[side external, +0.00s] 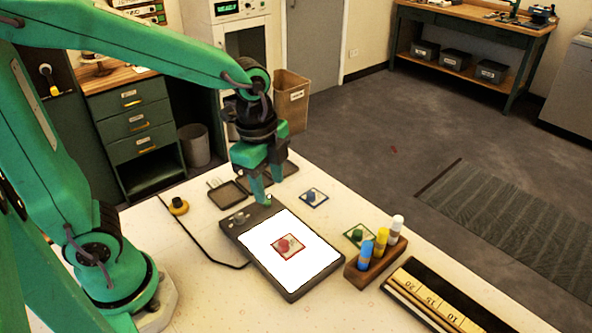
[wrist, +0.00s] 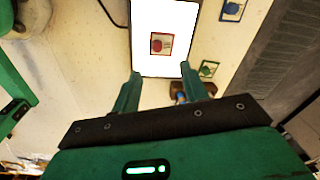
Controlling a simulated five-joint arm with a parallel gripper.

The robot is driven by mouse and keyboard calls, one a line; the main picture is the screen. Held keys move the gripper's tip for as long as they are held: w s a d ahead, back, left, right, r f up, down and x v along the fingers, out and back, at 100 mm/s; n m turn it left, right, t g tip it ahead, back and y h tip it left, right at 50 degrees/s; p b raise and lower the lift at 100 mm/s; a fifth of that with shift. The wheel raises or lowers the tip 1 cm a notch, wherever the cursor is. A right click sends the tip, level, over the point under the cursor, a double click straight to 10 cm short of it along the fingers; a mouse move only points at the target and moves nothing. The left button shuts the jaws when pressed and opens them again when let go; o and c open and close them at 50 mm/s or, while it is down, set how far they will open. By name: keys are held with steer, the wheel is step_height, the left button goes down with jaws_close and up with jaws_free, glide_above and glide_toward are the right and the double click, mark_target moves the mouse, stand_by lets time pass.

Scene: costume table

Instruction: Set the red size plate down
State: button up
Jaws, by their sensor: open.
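The red size plate (side external: 288,246) is a small square with a red border and a red knob. It lies flat on the lit white panel (side external: 311,262) of a dark light box, near the panel's middle. It also shows in the wrist view (wrist: 161,43), beyond my fingertips. My gripper (side external: 262,202) is open and empty, above the back end of the light box and apart from the plate. In the wrist view both fingers (wrist: 159,76) stand spread, with the bright panel between and beyond them.
A blue plate (side external: 314,197) and a green plate (side external: 357,235) lie right of the light box. A wooden rack (side external: 372,262) holds blue, yellow and white bottles. A long ruler box (side external: 440,302) lies at front right. Dark trays (side external: 229,195) sit behind. A cable runs at left.

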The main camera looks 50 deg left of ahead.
steer(key=s+a+r+n+t, duration=0.4)
steer(key=s+a+r+n, duration=0.2)
steer(key=n, duration=0.8)
steer(key=shift+s+a+r, duration=0.2)
steer(key=shift+s+a, duration=0.15)
steer(key=shift+s, duration=0.45)
